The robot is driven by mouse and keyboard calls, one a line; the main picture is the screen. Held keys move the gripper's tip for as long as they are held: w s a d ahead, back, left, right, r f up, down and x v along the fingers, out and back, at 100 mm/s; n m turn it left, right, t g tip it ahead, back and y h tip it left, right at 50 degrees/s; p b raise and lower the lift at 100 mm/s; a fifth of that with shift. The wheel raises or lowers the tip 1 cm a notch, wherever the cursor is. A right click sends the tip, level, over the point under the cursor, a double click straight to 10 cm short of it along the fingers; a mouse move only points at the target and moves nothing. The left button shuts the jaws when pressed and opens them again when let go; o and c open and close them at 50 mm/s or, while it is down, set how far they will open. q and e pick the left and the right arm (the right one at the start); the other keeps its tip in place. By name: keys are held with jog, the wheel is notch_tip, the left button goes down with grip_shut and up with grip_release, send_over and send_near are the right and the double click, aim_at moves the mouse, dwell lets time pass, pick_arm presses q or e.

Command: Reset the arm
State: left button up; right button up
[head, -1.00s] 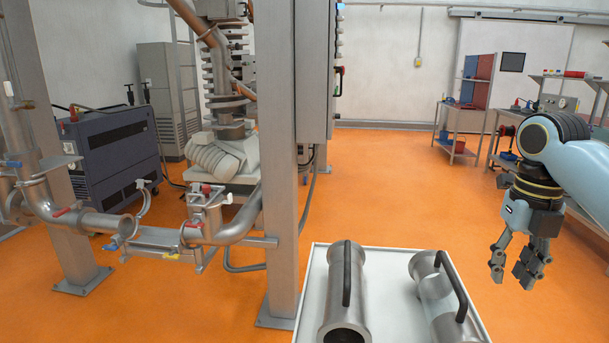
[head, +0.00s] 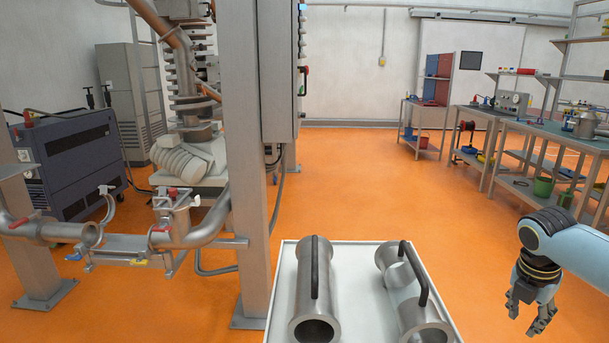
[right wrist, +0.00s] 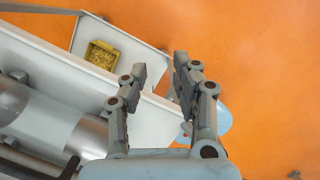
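My right gripper (head: 527,318) hangs at the lower right of the head view, fingers pointing down, to the right of a white tray. In the right wrist view its two fingers (right wrist: 160,72) stand apart with nothing between them. A steel pipe piece (head: 315,285) with a black handle lies on the tray (head: 357,262). A second steel pipe piece (head: 409,298) with a black handle lies to its right. Part of a steel cylinder also shows at the left of the right wrist view (right wrist: 48,122). My left gripper is in neither view.
A grey steel post (head: 248,150) stands left of the tray. Fixed piping (head: 60,230) is at the left. Workbenches (head: 545,135) line the right. A small yellow bin (right wrist: 103,56) shows in the right wrist view. Orange floor (head: 370,190) is open behind the tray.

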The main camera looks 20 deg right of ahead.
jog(key=s+d+f+m+h, duration=0.2)
jog(key=s+d+f+m, duration=0.5)
jog(key=s+f, duration=0.25)
jog(key=s+d+f+m, duration=0.3)
jog(key=s+f+m, duration=0.1)
jog(key=s, duration=0.4)
jog(key=s+d+f+m+h, duration=0.1)
jog(key=s+d+f+m, duration=0.2)
jog(key=s, duration=0.4)
jog(key=s+d+f+m, duration=0.3)
jog(key=s+f+m, duration=0.1)
jog(key=s, duration=0.4)
jog(key=s+a+f+m+y, duration=0.15)
jog(key=a+f, duration=0.25)
jog(key=a, duration=1)
jog(key=s+a+f+y, duration=0.2)
jog(key=a+f, duration=0.3)
jog(key=a, duration=0.8)
jog(key=s+a+f+m+y, duration=0.15)
jog(key=a+f, duration=0.25)
jog(key=a, duration=1)
notch_tip(320, 180, down, 14)
jog(key=s+d+b, duration=0.1)
jog(key=b, duration=1.3)
jog(key=shift+n, duration=0.3)
